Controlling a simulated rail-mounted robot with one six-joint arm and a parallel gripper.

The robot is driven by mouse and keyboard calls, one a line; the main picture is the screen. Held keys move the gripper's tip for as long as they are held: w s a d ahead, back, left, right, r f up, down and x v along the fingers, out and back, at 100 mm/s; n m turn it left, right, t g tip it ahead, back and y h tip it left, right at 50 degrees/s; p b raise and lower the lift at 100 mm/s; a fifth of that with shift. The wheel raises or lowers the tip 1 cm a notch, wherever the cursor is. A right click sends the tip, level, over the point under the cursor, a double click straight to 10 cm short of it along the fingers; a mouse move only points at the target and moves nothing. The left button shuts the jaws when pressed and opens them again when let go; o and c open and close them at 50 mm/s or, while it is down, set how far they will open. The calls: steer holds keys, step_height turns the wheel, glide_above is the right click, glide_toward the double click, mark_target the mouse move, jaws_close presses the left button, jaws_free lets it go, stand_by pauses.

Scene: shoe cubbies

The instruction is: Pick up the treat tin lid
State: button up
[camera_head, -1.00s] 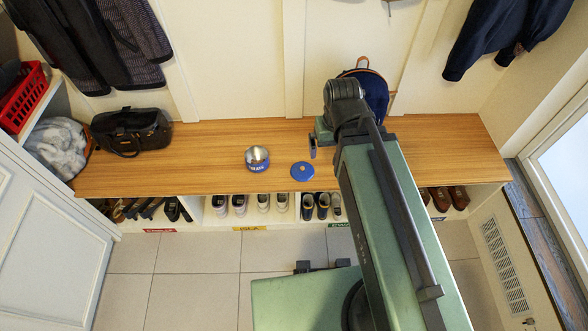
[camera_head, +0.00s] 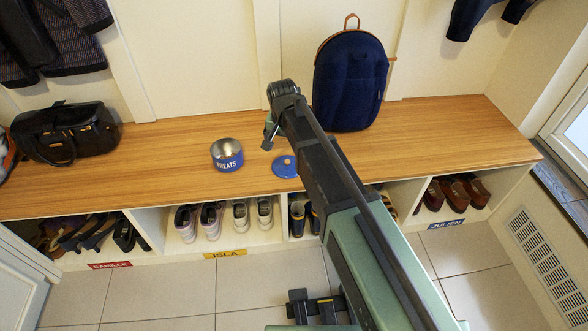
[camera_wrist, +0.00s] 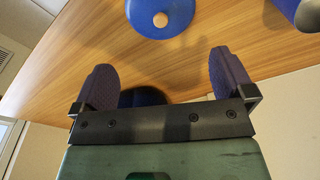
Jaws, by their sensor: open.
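The treat tin lid (camera_head: 284,167) is a flat blue disc with a small tan knob. It lies on the wooden bench (camera_head: 440,127), just right of the open silver and blue treat tin (camera_head: 227,155). In the wrist view the lid (camera_wrist: 160,22) is at the top centre, beyond my fingertips, with its far edge cut off. My gripper (camera_head: 268,137) is open and empty, above the bench close to the lid. In the wrist view my gripper (camera_wrist: 163,68) shows its two dark fingers spread apart. Part of the tin (camera_wrist: 306,13) shows at the top right.
A dark blue backpack (camera_head: 350,85) stands against the wall, right of my gripper. A black bag (camera_head: 68,132) sits at the left of the bench. Shoes (camera_head: 198,220) fill cubbies below the front edge. The bench between bag and tin is clear.

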mark_target(287, 161)
steer(key=f+b, duration=0.6)
steer(key=f, duration=0.1)
steer(key=w+f+b, duration=0.1)
steer(key=f+b, duration=0.3)
steer(key=shift+r, duration=0.3)
steer(key=c, duration=0.8)
steer(key=shift+c, duration=0.3)
